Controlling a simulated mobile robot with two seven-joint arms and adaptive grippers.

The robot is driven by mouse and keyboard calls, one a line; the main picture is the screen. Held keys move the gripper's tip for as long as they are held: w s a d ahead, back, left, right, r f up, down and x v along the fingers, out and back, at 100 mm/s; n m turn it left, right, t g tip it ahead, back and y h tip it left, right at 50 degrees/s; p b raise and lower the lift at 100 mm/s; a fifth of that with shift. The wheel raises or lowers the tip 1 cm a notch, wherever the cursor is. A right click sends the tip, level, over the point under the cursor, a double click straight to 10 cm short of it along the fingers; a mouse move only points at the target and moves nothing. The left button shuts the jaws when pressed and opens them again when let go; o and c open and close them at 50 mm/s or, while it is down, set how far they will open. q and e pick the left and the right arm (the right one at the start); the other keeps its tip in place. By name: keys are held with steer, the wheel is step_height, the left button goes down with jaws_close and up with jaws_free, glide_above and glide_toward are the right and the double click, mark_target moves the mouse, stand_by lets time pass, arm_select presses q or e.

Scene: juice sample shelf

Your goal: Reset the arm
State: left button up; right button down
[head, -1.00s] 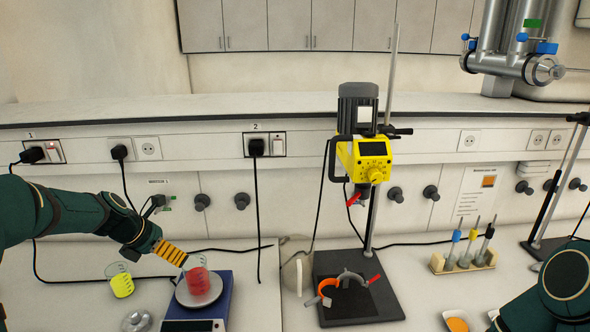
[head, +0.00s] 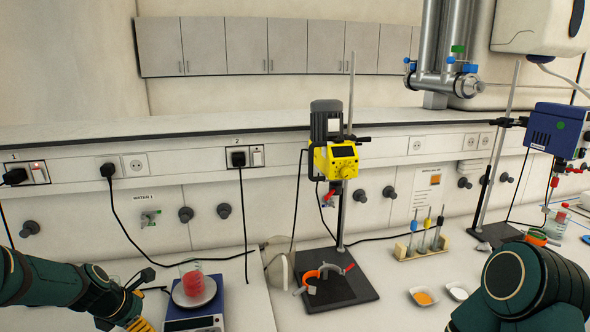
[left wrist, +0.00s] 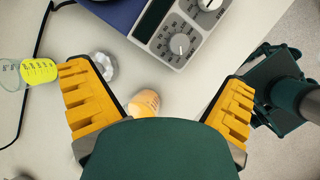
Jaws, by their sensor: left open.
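My left arm comes in from the left in the head view. Its gripper shows only in part at the bottom edge, with a yellow finger pointing down. In the left wrist view my left gripper (left wrist: 158,85) is open, its two yellow fingers wide apart with nothing clamped between them.
In the left wrist view a beaker of yellow liquid (left wrist: 38,70), a clear glass piece (left wrist: 103,66) and a small orange container (left wrist: 145,103) are near the left gripper. A stirrer stand (head: 350,290) is right of the balance. A pipette rack (head: 425,247) stands further right.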

arm_select(q)
steer(key=d+f+m, duration=0.1)
steer(key=d+f, duration=0.1)
steer(key=d+f+m, duration=0.2)
steer(key=f, duration=0.1)
steer(key=shift+s+d+g, duration=0.15)
steer(key=shift+s+g, duration=0.05)
steer(key=shift+g, duration=0.1)
steer(key=s+d+f+m, duration=0.1)
steer(key=d+f+m, duration=0.1)
steer(key=s+d+f+m, duration=0.1)
steer(key=d+f+m, duration=0.1)
steer(key=s+d+f+m, duration=0.1)
steer(key=s+d+f, duration=0.1)
steer(key=shift+s+d+f+m+g, duration=0.1)
steer(key=shift+f+m+g, duration=0.1)
steer(key=shift+m+g, duration=0.2)
steer(key=s+d+f+m+g+h, duration=0.1)
steer(key=s+d+f+m, duration=0.3)
steer(key=s+d+m, duration=0.35)
steer(key=s+d+f+m, duration=0.4)
steer(key=s+d+m, duration=0.3)
steer(key=m, duration=0.1)
step_height(320, 180, down, 10)
steer(key=b, duration=0.9)
steer(key=shift+a+n, duration=0.15)
steer(key=shift+n, duration=0.2)
arm_select(e)
step_height(320, 180, down, 10)
steer(key=shift+a, duration=0.25)
